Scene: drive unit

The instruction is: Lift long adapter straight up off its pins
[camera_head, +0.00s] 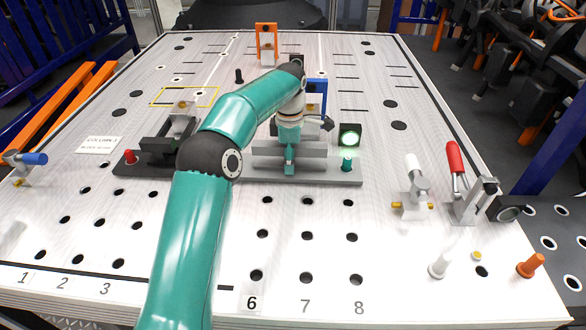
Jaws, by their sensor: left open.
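A long grey bar (320,175) lies across the middle of the board, partly hidden by my left arm. A raised grey piece (264,147) stands on it; I cannot tell for sure which part is the long adapter. The pins are not visible. My left gripper (289,160) points down at the raised grey piece, with a teal finger in front of it. It is open; whether it touches the piece is unclear. My right gripper is not in view.
A dark block (165,143) and a red knob (131,156) are at the bar's left end, a green knob (347,164) at its right. Toggle clamps (455,160) stand right.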

